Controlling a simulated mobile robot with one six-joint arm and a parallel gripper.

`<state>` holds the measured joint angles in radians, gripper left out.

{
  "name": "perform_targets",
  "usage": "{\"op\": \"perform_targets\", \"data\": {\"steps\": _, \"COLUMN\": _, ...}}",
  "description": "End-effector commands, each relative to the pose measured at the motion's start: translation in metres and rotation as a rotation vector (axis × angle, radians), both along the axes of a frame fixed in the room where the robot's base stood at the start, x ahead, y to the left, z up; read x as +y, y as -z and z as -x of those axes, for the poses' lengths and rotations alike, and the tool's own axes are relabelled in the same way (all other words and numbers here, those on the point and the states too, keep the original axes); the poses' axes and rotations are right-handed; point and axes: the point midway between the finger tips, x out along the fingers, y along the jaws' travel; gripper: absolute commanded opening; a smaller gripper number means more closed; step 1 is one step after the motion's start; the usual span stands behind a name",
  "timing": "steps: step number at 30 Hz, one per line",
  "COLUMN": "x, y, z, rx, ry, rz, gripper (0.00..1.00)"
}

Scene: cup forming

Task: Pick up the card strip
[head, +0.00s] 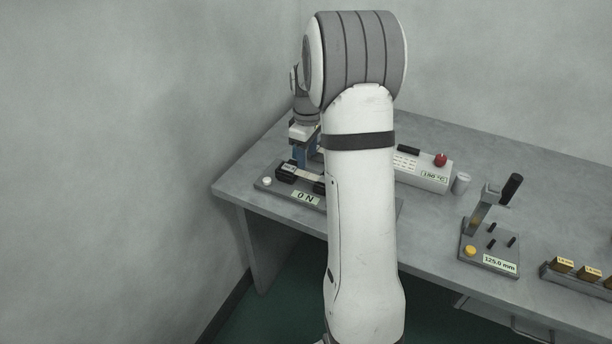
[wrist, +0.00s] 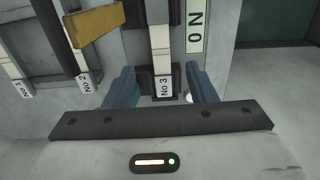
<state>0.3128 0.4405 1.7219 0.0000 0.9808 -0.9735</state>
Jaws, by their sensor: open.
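A pale card strip (wrist: 161,40) labelled No 3 runs up the middle of the wrist view. Its labelled end lies at a black clamp block on the grey force fixture (wrist: 194,27), whose display reads 0 N. My gripper (wrist: 163,88) is open, with one blue finger on each side of the strip's labelled end; I cannot tell whether they touch it. In the head view my gripper (head: 303,157) is over the fixture (head: 270,184) and the strip shows between two black clamps. Part of the fixture is hidden behind my arm.
Strips No 1 (wrist: 17,72) and No 2 (wrist: 85,65) lie left in the wrist view, near a brass-coloured block (wrist: 94,24).

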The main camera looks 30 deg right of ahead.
Motion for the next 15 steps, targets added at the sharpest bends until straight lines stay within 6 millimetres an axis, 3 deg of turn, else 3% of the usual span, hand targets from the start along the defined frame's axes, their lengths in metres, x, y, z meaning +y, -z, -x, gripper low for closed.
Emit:
{"op": "perform_targets", "data": {"steps": 9, "x": 0.001, "y": 0.044, "z": 0.002, "rx": 0.001, "ry": 0.000, "rz": 0.000, "gripper": 0.51}}
{"op": "perform_targets", "data": {"steps": 15, "x": 0.001, "y": 0.054, "z": 0.001, "rx": -0.002, "ry": 0.000, "rz": 0.001, "gripper": 0.51}}
